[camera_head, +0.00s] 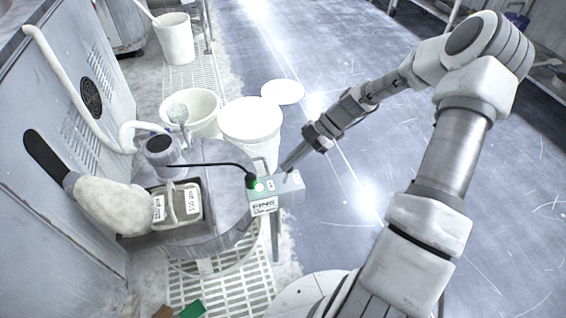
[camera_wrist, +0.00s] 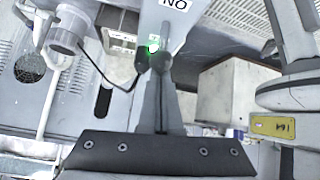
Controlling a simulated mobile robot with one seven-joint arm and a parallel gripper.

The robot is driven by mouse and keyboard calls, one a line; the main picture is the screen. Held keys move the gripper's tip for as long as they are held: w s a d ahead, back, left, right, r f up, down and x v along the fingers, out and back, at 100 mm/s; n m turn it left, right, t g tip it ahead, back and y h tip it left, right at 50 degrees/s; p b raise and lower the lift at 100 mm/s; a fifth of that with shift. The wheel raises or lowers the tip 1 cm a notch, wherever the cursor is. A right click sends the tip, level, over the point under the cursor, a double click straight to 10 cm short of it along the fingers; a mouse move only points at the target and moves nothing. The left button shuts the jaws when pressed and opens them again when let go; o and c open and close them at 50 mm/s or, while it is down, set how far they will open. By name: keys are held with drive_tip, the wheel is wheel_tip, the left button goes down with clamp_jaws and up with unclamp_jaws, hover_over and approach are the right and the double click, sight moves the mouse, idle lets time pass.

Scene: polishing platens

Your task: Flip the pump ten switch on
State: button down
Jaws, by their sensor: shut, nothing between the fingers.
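A small grey switch box (camera_head: 288,190) stands on a post at the right edge of the round platen machine. It has a printed label (camera_head: 263,206) on its front, too small to read surely, and a lit green lamp (camera_head: 258,187) at its left. In the wrist view the box (camera_wrist: 158,25) carries a label reading "NO" as pictured, and the green lamp (camera_wrist: 153,48) glows by my fingertips. My gripper (camera_head: 286,168) is shut and empty, its tips at the top of the box. It also shows in the wrist view (camera_wrist: 155,62). The fingers partly hide the switch; its position is unclear.
A black cable (camera_head: 215,164) runs to the box. White buckets (camera_head: 250,120) stand behind, a grey cabinet (camera_head: 70,130) at left. The floor (camera_head: 400,170) at right is open.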

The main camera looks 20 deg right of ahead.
drive_tip(key=shift+d, duration=0.3)
drive_tip(key=shift+a, duration=0.1)
drive_tip(key=shift+r, duration=0.1)
drive_tip(key=shift+r+p, duration=0.55)
drive_tip(key=shift+r, duration=0.15)
drive_tip(key=shift+a, duration=0.1)
